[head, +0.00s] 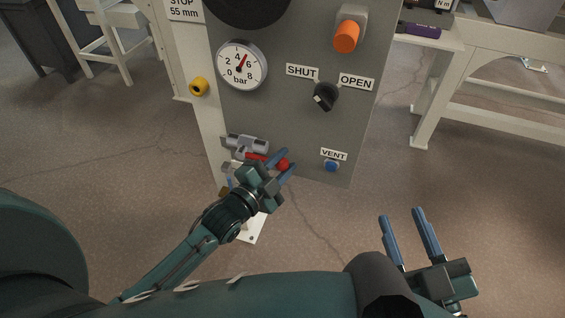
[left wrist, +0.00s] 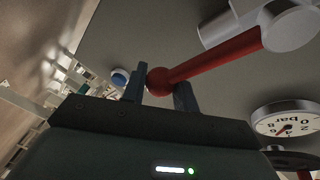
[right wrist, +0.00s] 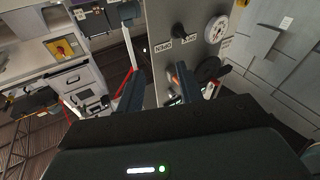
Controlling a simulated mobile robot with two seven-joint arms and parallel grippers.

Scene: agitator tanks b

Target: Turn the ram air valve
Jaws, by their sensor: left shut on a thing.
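A red valve lever (head: 254,157) with a round red ball end (head: 283,164) sticks out from a grey metal valve body (head: 243,143) at the lower left of the grey panel. My left gripper (head: 282,163) has its fingers on either side of the ball and is shut on it. The left wrist view shows the ball (left wrist: 160,81) between the fingertips, with the red lever (left wrist: 215,56) running to the valve body (left wrist: 290,24). My right gripper (head: 409,238) is open and empty, low on the right, away from the panel.
The grey panel (head: 300,125) carries a bar gauge (head: 242,65), a black knob (head: 325,96) under SHUT and OPEN labels, a blue VENT button (head: 331,166) and an orange knob (head: 346,37). A cream bench (head: 480,60) stands at right. Floor between is clear.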

